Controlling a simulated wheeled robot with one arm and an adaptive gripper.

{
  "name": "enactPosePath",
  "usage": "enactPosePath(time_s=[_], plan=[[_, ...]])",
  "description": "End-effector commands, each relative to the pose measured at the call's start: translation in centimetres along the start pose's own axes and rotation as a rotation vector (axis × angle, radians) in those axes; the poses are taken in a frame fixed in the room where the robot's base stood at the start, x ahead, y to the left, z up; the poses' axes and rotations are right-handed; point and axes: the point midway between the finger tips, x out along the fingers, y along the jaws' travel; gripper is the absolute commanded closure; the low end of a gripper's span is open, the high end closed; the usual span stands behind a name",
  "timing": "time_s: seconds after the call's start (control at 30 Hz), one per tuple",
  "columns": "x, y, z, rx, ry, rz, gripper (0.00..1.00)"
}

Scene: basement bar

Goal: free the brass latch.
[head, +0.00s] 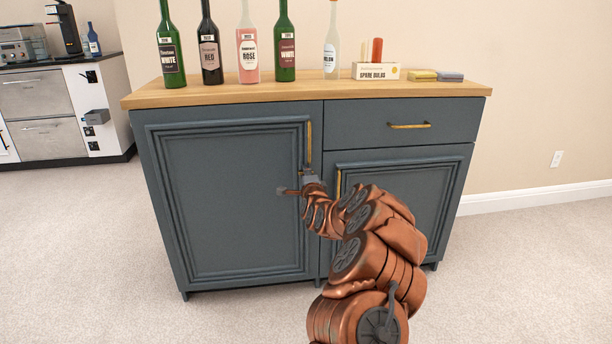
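A blue-grey cabinet (225,200) with a wooden top stands ahead, its doors and drawer apparently closed. I cannot make out a separate brass latch. An upright brass handle (309,143) is on the right edge of the left door. Another upright brass handle (338,184) is on the left edge of the right door, partly hidden by my arm. My gripper (299,184) is in front of the left door's right edge, just below that door's handle. It is small and seen from behind, so its opening and any contact are unclear.
A horizontal brass handle (410,125) is on the drawer. A kitchen counter (60,120) is at left. Carpet (90,260) is clear.

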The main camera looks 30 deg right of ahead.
Motion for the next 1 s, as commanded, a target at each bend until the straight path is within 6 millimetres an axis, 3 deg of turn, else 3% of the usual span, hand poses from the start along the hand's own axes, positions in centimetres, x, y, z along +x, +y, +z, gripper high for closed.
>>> enactPosePath(time_s=[0.07,0.3,0.73,1.0], plan=[[-0.01,-0.01,0.00,0.000,0.000,0.000,0.78],[-0.02,0.01,-0.01,0.000,0.000,0.000,1.00],[-0.02,-0.02,-0.04,-0.022,0.000,0.001,1.00],[-0.04,-0.14,0.04,-0.155,-0.002,0.003,1.00]])
